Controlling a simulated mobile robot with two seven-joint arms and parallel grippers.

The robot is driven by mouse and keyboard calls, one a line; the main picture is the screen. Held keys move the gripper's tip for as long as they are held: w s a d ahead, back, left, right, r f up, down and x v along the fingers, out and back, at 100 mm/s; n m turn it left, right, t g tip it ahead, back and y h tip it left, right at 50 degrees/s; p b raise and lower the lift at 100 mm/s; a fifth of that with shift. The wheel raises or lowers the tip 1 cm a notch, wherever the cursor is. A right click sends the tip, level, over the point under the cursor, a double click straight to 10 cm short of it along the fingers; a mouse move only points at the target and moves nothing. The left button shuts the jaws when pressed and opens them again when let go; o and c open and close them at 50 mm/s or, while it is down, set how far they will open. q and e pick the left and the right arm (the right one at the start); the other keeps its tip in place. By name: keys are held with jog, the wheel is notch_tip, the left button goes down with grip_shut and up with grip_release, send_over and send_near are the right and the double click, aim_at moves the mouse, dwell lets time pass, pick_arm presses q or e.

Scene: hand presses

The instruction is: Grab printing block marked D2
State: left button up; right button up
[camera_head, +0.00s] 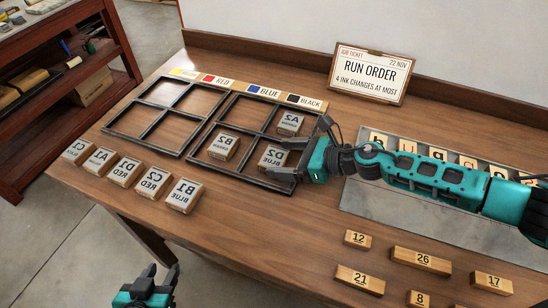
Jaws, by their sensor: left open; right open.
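The block marked D2 (272,156), a wooden block with a grey face and mirrored lettering, sits in the near right compartment of the right dark frame (224,178). My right gripper (289,158) is open at the block's right side. Its fingers reach left toward the block and hide part of its right edge; I cannot tell whether they touch it. My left gripper (161,269) is open and empty, low in the picture in front of the table's near edge, far from D2.
Blocks B2 (223,147) and A2 (290,123) share the frame with D2. Several more blocks, such as B1 (185,195), line the near left. The left frame (152,145) is empty. Numbered wooden blocks (420,261) lie right. A RUN ORDER sign (370,77) stands behind.

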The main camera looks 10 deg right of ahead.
jog(key=shift+x, duration=0.85)
jog(key=shift+c, duration=0.2)
jog(key=c, duration=0.7)
jog(key=shift+c, duration=0.2)
